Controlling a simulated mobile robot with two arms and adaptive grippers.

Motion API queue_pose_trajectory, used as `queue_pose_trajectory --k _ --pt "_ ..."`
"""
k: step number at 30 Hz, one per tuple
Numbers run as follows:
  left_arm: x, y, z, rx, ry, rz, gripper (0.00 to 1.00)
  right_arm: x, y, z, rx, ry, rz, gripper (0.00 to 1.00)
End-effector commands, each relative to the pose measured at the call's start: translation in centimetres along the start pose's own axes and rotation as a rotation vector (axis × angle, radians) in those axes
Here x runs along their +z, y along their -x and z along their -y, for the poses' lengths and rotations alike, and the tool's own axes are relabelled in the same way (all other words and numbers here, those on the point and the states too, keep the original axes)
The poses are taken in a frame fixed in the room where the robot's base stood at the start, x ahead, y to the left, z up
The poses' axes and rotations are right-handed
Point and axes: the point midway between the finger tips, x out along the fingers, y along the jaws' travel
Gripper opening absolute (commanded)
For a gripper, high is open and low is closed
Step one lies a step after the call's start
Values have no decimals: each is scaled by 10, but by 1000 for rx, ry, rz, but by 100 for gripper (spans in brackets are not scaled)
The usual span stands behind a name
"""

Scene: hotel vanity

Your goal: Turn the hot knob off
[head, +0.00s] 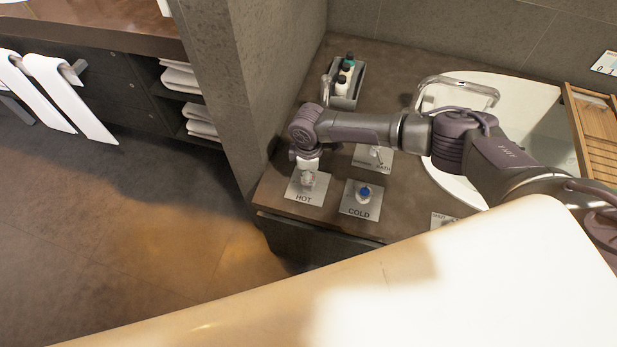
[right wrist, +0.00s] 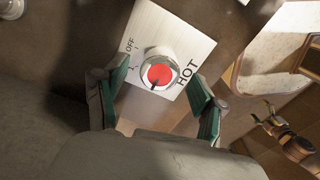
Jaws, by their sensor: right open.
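The hot knob (right wrist: 158,74) is a round silver knob with a red cap on a pale plate marked HOT and OFF. In the right wrist view its dark pointer mark is at the lower edge of the cap, away from the OFF label at the upper left. My right gripper (right wrist: 158,97) is open, its green-lined fingers on either side of the knob's lower part; I cannot tell whether they touch it. In the head view the hot knob (head: 308,179) shows just below my right wrist, partly covered by the gripper. My left gripper is not in view.
A blue-capped cold knob (head: 364,194) sits on its plate to the right. A third plate (head: 373,158) lies behind, near the white basin (head: 455,180). A grey caddy with bottles (head: 346,84) stands at the back. A wooden rack (head: 598,135) is at the right.

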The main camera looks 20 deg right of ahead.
Motion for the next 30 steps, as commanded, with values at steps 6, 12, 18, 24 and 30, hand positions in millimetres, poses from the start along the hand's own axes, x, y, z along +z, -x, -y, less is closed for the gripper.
queue_pose_trajectory --k 6,12,18,24,30 --pt "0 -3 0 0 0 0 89 0 -20 0 0 0 -1 70" --pt "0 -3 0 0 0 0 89 0 -22 0 0 0 -1 70" --pt "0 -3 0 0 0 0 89 0 -22 0 0 0 -1 55" --pt "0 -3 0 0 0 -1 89 0 -21 0 0 0 -1 22" --pt "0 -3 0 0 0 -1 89 0 -21 0 0 -3 -1 10"
